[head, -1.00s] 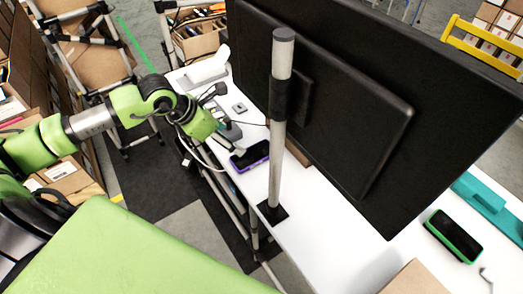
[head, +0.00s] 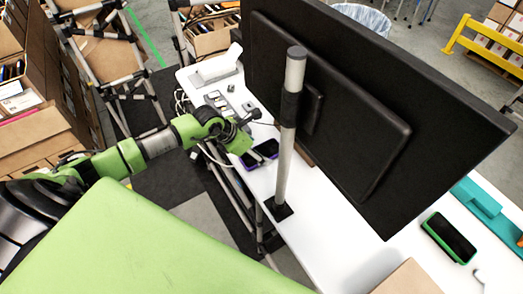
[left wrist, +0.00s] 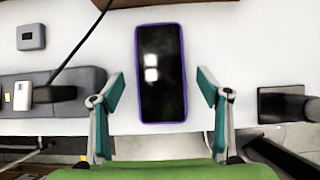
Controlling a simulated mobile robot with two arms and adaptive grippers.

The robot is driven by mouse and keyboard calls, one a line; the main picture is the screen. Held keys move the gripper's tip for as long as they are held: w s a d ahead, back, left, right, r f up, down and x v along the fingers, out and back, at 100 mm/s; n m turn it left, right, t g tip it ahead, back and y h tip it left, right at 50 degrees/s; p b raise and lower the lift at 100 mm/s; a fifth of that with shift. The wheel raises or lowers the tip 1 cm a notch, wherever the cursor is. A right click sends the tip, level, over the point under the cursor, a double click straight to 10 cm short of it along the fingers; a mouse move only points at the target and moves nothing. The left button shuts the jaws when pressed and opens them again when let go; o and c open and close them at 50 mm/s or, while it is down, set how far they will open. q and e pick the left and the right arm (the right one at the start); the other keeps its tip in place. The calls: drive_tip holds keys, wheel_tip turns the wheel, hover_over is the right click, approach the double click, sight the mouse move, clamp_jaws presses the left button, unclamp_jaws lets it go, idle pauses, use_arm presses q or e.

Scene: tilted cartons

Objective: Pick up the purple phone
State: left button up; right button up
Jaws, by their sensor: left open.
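The purple phone (left wrist: 161,72) has a black screen and a purple edge. It lies flat on the white table, near its front edge, with its long side running away from my wrist. In the head view the phone (head: 265,150) is partly covered by my left gripper (head: 246,152). In the left wrist view the left gripper (left wrist: 160,92) is open, with one teal finger on each side of the phone's near part and a gap to each. I cannot tell how high the fingers are above the table. The right gripper is not in view.
A metal post (head: 286,140) stands on the table right of the phone, before a large black monitor (head: 370,110). A grey tray (left wrist: 55,95) with small items lies left of the phone. A green phone (head: 449,238) lies far right on the table.

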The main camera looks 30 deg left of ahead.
use_arm(q)
drive_tip(key=shift+w+d+f, duration=0.1)
drive_tip(key=shift+w+f, duration=0.05)
drive_tip(key=shift+f, duration=0.3)
drive_tip(key=c, duration=1.3)
drive_tip(key=shift+r, duration=0.15)
